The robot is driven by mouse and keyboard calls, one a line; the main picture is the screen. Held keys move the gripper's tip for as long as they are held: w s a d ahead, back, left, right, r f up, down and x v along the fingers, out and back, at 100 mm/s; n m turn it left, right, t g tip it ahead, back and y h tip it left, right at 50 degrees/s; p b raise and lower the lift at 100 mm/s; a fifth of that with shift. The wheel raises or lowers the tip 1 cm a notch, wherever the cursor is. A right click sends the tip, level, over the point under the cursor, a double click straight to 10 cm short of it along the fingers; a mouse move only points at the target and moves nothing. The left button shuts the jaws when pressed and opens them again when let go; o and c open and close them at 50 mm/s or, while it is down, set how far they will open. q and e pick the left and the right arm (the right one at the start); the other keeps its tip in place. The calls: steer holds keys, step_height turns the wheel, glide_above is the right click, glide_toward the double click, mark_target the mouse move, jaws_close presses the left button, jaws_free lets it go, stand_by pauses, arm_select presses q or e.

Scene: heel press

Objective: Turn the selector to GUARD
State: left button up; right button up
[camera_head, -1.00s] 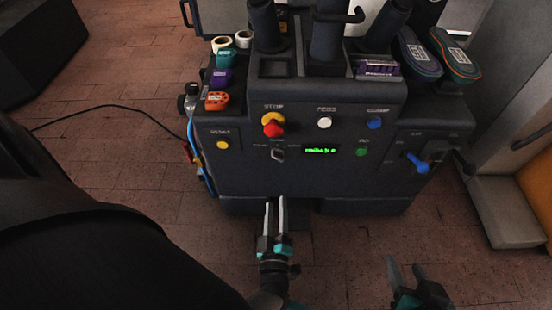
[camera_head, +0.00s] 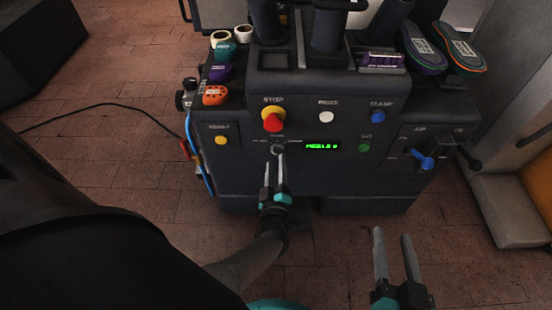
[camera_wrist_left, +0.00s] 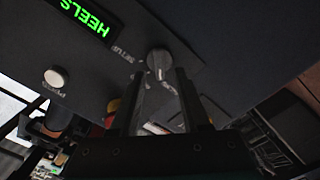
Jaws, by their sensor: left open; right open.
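The selector (camera_head: 278,149) is a small grey knob on the front of the dark press, below the red stop button. It also shows in the left wrist view (camera_wrist_left: 158,62) with a light pointer mark and a SETUP label beside it. The GUARD label cannot be read. My left gripper (camera_head: 275,160) is open just in front of the selector; in the left wrist view its fingertips (camera_wrist_left: 163,78) lie either side of the knob's lower part. Contact cannot be told. My right gripper (camera_head: 392,234) is open and empty, low in front of the press.
The panel carries a red stop button (camera_head: 273,120), a white button (camera_head: 326,117), a blue button (camera_head: 378,117), a green button (camera_head: 364,147) and a lit green display (camera_head: 322,146). A blue lever (camera_head: 424,161) juts out at the right. A cable (camera_head: 110,107) crosses the brick floor.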

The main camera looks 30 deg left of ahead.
mark_target(276, 155)
arm_select(q)
steer(key=shift+b+x, duration=0.45)
steer(key=shift+x, duration=1.15)
arm_select(e)
steer(key=shift+s+a+r+m+t+y, duration=0.15)
steer(key=shift+s+a+r+t+y, duration=0.15)
steer(key=shift+t, duration=0.2)
steer(key=shift+s+a+r+m+t+y, duration=0.1)
steer(key=shift+s+a+r+m+t, duration=0.1)
steer(key=shift+r+t, duration=0.25)
steer(key=shift+f, duration=0.1)
arm_select(q)
steer(key=shift+c, duration=0.3)
jaws_close()
